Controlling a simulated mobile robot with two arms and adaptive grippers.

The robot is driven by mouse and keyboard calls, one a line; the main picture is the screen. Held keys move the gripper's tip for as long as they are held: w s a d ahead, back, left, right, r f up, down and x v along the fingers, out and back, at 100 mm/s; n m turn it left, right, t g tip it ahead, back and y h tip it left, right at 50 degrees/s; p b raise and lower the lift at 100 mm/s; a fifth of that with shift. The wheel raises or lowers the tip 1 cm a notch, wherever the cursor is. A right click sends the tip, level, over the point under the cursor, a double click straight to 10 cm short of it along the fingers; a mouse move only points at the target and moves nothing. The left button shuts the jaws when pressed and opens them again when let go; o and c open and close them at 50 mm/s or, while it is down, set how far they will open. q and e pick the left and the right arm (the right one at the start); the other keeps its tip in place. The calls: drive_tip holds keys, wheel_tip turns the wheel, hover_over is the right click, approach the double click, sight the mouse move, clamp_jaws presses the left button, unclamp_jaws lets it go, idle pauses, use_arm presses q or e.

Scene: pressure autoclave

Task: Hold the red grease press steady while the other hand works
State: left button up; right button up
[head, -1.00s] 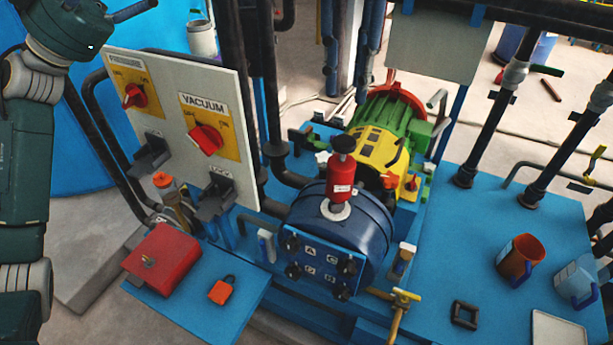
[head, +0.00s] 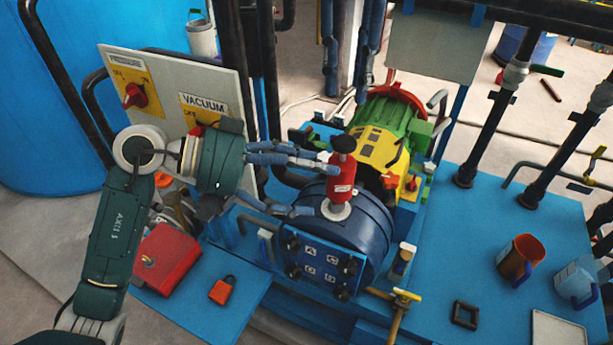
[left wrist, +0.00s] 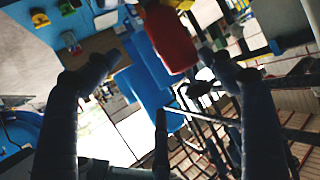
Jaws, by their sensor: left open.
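The red grease press (head: 341,178) with a black knob on top stands upright on the blue cylindrical vessel (head: 368,226). My left gripper (head: 318,187) reaches in from the left with its fingers spread, one higher and one lower, and the tips close to the press's left side. In the left wrist view the red press (left wrist: 172,40) appears between the two open fingertips (left wrist: 161,66), toward the top. I cannot tell whether any finger touches it. The gripper holds nothing. My right gripper is not in view.
A panel (head: 150,69) with pressure and vacuum knobs stands behind my left arm, which partly hides it. A red box (head: 170,258) and an orange padlock (head: 222,290) lie at lower left. An orange mug (head: 520,258) and a light blue mug (head: 577,280) stand at right.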

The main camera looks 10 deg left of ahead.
sight(330, 182)
use_arm(q)
drive_tip(key=shift+w+a+f+n+t, duration=0.15)
drive_tip(key=shift+w+f+n+t, duration=0.3)
drive_tip(key=shift+w+f, duration=0.35)
drive_tip(key=shift+y, duration=0.3)
drive_tip(key=x, duration=0.7)
drive_tip(key=shift+f, duration=0.15)
drive_tip(key=shift+c, duration=0.5)
drive_tip(key=c, duration=1.6)
